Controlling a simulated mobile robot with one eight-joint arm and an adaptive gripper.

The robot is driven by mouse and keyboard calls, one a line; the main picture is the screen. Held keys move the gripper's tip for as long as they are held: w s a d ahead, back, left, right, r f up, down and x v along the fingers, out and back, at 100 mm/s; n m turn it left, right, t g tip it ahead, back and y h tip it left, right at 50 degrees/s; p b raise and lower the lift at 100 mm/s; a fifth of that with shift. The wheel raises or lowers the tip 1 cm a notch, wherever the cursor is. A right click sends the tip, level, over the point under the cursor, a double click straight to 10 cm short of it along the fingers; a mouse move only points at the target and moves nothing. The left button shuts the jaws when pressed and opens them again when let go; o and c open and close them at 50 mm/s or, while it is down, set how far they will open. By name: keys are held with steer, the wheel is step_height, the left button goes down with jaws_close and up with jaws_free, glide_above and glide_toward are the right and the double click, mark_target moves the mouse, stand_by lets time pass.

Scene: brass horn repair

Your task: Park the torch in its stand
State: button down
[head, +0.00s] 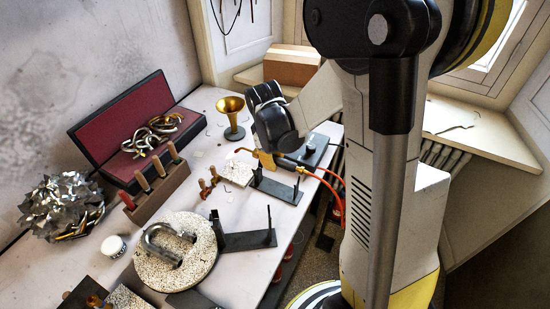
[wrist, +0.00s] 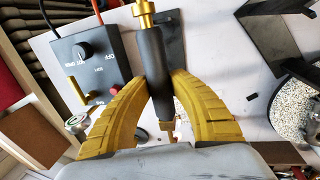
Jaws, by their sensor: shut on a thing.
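My gripper (head: 266,160) is shut around the dark handle of the torch (head: 287,162), above the right side of the bench. In the wrist view, the two yellow fingers (wrist: 162,85) press on either side of the torch's black handle (wrist: 154,65), with brass fittings at both ends. In the head view the copper nozzle points left and red hoses trail from the right end. The stand (head: 277,190) is a dark flat base with thin uprights, just below and in front of the torch. I cannot tell whether the torch touches the uprights.
A dark control box (head: 315,150) stands right behind the torch; its knob also shows in the wrist view (wrist: 86,50). A brass bell (head: 232,116) stands behind the gripper. A tool rack (head: 158,192), a round stone slab (head: 176,270) and a dark bracket (head: 247,241) lie left and nearer.

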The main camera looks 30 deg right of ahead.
steer(key=shift+f+b, duration=2.5)
steer(key=shift+f, duration=0.8)
steer(key=shift+f, duration=0.1)
steer(key=c, duration=0.6)
jaws_free()
steer(key=shift+r+p, duration=2.8)
steer(key=shift+r, duration=1.25)
